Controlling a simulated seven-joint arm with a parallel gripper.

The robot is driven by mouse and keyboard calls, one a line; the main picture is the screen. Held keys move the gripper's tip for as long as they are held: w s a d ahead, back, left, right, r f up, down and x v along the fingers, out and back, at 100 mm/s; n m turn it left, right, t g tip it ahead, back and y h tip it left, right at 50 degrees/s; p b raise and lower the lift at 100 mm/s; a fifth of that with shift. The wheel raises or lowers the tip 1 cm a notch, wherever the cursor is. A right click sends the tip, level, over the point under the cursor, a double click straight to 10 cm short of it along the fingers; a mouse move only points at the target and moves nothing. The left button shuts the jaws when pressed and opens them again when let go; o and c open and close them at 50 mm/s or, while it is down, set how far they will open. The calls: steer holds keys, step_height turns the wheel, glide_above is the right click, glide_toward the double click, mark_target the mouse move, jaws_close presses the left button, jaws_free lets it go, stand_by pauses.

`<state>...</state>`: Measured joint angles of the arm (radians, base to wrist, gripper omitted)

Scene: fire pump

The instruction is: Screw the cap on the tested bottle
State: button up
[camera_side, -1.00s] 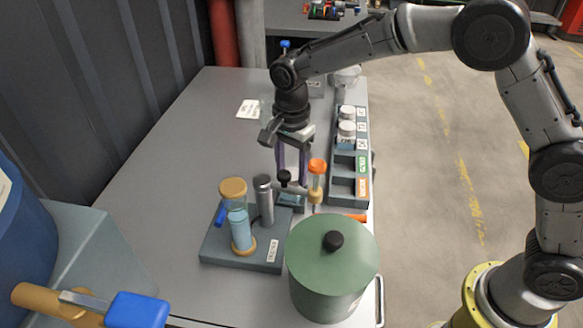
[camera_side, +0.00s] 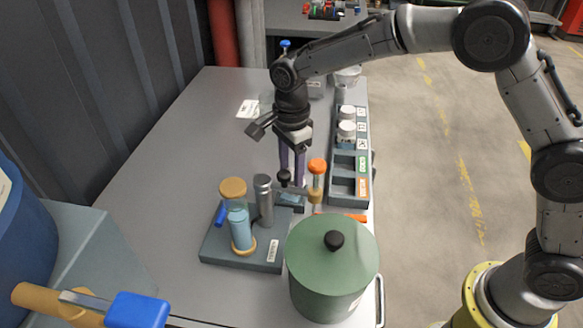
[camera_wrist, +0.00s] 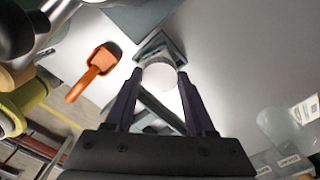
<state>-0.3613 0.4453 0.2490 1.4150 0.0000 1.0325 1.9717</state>
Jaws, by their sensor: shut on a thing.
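My gripper (camera_side: 292,182) points down over a small dark holder (camera_side: 289,201) on the grey bench, behind the pump stand. In the wrist view its two dark purple fingers (camera_wrist: 162,82) are shut on a round white cap (camera_wrist: 160,76), one on each side. The grey holder shows around and behind the cap in the wrist view. The bottle under the cap is mostly hidden, so I cannot tell how the cap sits on it. Two other white-capped bottles (camera_side: 346,131) stand in the long rack (camera_side: 362,143) to the right.
A black-knobbed valve and an orange-topped sampling piece (camera_side: 317,167) stand close beside my fingers. A tall blue-liquid cylinder (camera_side: 238,215) and a grey cylinder (camera_side: 264,200) share the stand. A green lidded pot (camera_side: 331,262) is in front. An orange scoop (camera_wrist: 97,70) lies nearby.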

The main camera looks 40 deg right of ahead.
steer(key=shift+m, duration=0.4)
steer(key=m, duration=0.4)
steer(key=o, duration=1.5)
steer(key=shift+r, duration=1.6)
steer(key=shift+r, duration=2.4)
